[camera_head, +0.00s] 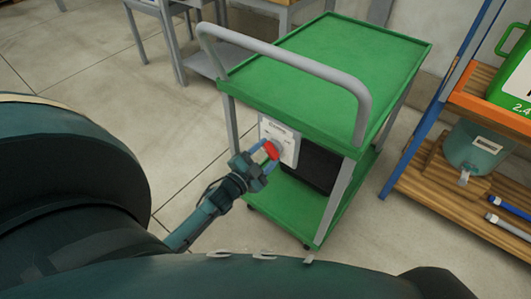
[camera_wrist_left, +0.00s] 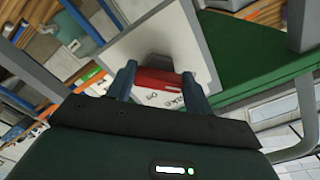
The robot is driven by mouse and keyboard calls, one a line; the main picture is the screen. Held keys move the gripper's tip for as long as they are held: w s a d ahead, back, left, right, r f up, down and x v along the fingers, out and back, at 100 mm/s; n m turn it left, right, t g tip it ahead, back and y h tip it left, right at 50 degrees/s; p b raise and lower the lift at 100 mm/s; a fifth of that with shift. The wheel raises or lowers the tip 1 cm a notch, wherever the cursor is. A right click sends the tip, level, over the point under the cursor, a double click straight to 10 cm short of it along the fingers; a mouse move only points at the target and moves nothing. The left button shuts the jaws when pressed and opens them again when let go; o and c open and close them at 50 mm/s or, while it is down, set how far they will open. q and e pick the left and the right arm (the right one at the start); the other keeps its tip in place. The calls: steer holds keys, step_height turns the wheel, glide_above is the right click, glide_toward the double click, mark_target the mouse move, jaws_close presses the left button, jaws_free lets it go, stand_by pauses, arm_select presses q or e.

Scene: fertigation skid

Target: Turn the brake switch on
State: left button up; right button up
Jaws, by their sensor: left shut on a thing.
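The brake switch is a red knob (camera_head: 271,150) on a pale panel (camera_head: 290,147) fixed to the near side of a green cart (camera_head: 330,55), below its top tray. My left gripper (camera_head: 265,152) reaches it from the left and is shut on the red knob. In the left wrist view the red knob (camera_wrist_left: 154,80) sits between the two blue fingers, in front of the panel with partly hidden lettering. I cannot read which position the knob points to. My right gripper is not in view.
The cart has a grey push handle (camera_head: 285,62) above the panel and a green lower shelf (camera_head: 290,210). A wooden shelf rack (camera_head: 440,185) with a teal container (camera_head: 475,148) stands at the right. Grey tables (camera_head: 160,25) stand at the back left. Floor left of the cart is clear.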

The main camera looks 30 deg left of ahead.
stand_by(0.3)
arm_select(q)
steer(key=o, duration=0.7)
steer(key=shift+o, duration=1.3)
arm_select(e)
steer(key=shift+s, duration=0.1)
arm_select(q)
steer(key=shift+s, duration=0.1)
steer(key=s+a+p, duration=0.1)
steer(key=s, duration=1.2)
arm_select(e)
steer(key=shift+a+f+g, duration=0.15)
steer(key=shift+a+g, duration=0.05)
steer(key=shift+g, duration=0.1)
